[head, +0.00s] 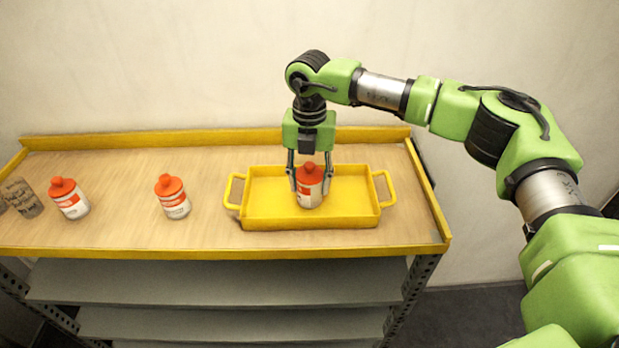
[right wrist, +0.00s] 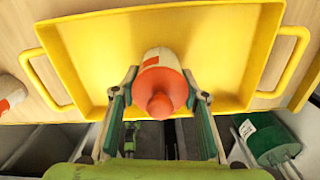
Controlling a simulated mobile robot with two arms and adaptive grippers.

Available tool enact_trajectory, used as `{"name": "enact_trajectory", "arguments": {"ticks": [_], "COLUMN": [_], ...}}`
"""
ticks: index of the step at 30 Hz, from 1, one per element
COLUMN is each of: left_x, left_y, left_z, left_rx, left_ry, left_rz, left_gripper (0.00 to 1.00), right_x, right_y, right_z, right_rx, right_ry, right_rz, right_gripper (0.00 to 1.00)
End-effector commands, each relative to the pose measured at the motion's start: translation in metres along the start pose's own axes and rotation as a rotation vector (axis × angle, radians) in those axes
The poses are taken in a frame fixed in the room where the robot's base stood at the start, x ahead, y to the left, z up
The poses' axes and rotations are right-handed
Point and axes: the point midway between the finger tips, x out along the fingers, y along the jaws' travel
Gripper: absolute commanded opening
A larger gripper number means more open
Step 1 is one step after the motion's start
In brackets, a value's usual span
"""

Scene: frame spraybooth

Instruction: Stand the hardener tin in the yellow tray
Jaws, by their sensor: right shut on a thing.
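The hardener tin (head: 309,190), white with an orange-red cap and an orange label band, is upright over the floor of the yellow tray (head: 356,217). My right gripper (head: 308,187) points down and is shut on the tin, with one finger on each side. In the right wrist view the tin (right wrist: 160,62) lies between the fingers, its cap towards the camera, with the tray (right wrist: 90,50) behind it. I cannot tell whether its base touches the tray floor. My left gripper is out of view.
Two similar orange-capped tins (head: 69,199) (head: 173,197) stand on the wooden top (head: 120,215) left of the tray. A raised yellow edge (head: 200,253) rims the top. Grey shelves (head: 220,283) lie below.

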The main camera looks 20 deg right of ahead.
Motion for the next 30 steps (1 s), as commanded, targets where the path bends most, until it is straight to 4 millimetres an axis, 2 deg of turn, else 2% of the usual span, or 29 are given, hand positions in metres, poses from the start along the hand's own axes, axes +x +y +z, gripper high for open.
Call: {"name": "enact_trajectory", "arguments": {"ticks": [5,6,7,16,20,21,25,30], "left_x": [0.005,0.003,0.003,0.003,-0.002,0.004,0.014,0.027], "left_y": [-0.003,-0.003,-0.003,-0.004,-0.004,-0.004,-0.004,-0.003], "left_z": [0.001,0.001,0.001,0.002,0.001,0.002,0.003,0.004], "left_rx": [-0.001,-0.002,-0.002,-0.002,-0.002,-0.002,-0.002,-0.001], "left_ry": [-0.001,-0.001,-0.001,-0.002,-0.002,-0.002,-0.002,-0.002], "left_rz": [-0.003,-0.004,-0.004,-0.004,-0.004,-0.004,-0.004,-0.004], "left_gripper": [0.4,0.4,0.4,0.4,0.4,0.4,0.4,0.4], "right_x": [0.004,0.003,0.003,0.002,-0.004,-0.005,-0.027,-0.065], "right_y": [0.0,0.0,0.0,0.0,0.0,0.001,0.001,0.002], "right_z": [0.0,0.0,0.0,0.0,0.0,0.001,0.001,0.001], "right_rx": [0.0,0.0,0.0,0.0,0.0,0.0,0.0,0.0], "right_ry": [-0.001,0.0,0.0,0.0,-0.001,-0.002,-0.005,-0.005], "right_rz": [0.001,0.0,0.0,0.0,0.001,0.002,0.004,0.005], "right_gripper": [0.15,0.51,0.57,0.57,0.57,0.57,0.57,0.57]}}
